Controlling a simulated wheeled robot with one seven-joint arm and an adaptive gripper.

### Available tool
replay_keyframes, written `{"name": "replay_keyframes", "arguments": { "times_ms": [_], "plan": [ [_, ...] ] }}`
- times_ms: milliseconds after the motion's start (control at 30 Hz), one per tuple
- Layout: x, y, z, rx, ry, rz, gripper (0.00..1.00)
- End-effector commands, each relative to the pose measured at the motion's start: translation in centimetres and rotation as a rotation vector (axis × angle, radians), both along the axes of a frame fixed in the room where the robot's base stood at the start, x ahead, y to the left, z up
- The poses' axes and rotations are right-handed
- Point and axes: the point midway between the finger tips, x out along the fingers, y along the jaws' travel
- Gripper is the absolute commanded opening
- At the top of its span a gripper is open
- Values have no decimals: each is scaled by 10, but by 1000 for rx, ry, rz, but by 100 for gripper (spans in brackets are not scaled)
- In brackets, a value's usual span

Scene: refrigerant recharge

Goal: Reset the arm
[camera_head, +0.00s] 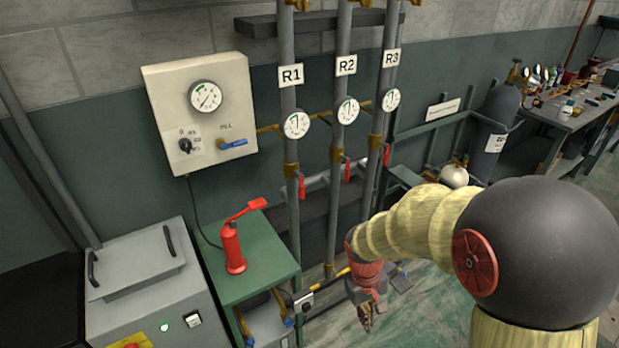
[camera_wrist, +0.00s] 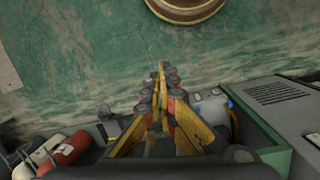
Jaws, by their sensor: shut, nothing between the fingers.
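My gripper (camera_head: 366,318) hangs low in front of the pipes in the head view, right of the green table, pointing down toward the floor. In the wrist view my gripper (camera_wrist: 160,72) has its yellow and dark fingers together at the tips, with nothing seen between them. My arm reaches in from the right of the head view in a pale ribbed sleeve, with a large dark round joint. The floor shows beyond the fingertips in the wrist view.
A green table (camera_head: 265,245) with a red extinguisher-like bottle (camera_head: 232,248) stands left of my gripper. Pipes R1 (camera_head: 292,190), R2 (camera_head: 339,200) and R3 (camera_head: 377,150) stand behind it. A grey cabinet (camera_head: 150,285) is at lower left. A workbench (camera_head: 560,120) stands at far right.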

Motion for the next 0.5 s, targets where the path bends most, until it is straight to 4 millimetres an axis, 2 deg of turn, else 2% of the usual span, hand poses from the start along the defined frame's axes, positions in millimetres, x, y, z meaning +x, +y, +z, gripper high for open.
{"name": "replay_keyframes", "arguments": {
  "times_ms": [33,200,500],
  "plan": [
    [-10,-2,20,11,-20,-28,0],
    [-45,-9,72,48,-75,-109,0],
    [-98,-17,142,124,-234,-205,0]
  ]
}}
